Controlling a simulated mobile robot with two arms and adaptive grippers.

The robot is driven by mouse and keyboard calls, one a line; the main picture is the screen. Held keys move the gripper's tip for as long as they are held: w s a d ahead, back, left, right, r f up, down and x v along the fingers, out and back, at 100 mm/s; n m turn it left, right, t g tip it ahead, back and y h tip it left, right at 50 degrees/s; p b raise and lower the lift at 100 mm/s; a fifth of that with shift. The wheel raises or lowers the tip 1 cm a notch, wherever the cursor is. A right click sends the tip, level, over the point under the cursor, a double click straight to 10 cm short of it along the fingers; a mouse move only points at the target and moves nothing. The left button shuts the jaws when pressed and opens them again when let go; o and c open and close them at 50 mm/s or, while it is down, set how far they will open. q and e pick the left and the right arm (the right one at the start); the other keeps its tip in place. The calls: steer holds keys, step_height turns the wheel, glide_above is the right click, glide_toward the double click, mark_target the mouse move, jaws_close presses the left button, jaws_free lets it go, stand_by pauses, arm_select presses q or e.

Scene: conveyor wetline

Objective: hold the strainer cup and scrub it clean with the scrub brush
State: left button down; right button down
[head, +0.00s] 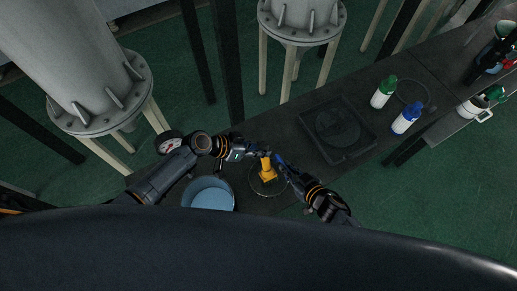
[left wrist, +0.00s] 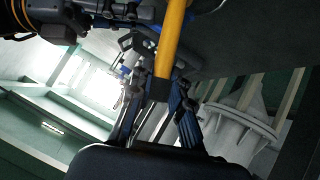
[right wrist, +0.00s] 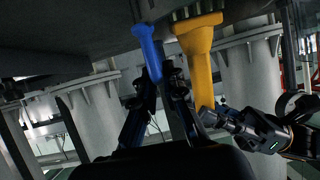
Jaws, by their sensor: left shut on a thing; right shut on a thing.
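A yellow piece (head: 267,170) stands upright over the bench, its wide end down. In the right wrist view the yellow piece (right wrist: 199,60) flares to a ribbed, bristle-like grey edge. My left gripper (head: 257,154) is shut on its narrow upper part; the shaft also shows in the left wrist view (left wrist: 172,45). My right gripper (head: 284,166) is shut on a slim blue handle (right wrist: 149,52), close beside the yellow piece. I cannot tell whether they touch. Which is the scrub brush and which the strainer cup is unclear; no cup opening shows.
A round tub with a light blue inside (head: 208,194) stands left of the work spot. A dark square tray (head: 338,130) lies to the right. Green-capped (head: 383,92) and blue (head: 406,119) bottles stand farther right. Flanged grey columns (head: 300,20) rise behind the bench.

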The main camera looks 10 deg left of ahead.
arm_select(q)
step_height(320, 180, up, 13)
steer(key=shift+f, duration=0.2)
stand_by(0.7)
stand_by(0.4)
arm_select(e)
steer(key=c, duration=1.5)
jaws_free()
steer(key=v, duration=0.8)
steer(key=shift+o, duration=0.3)
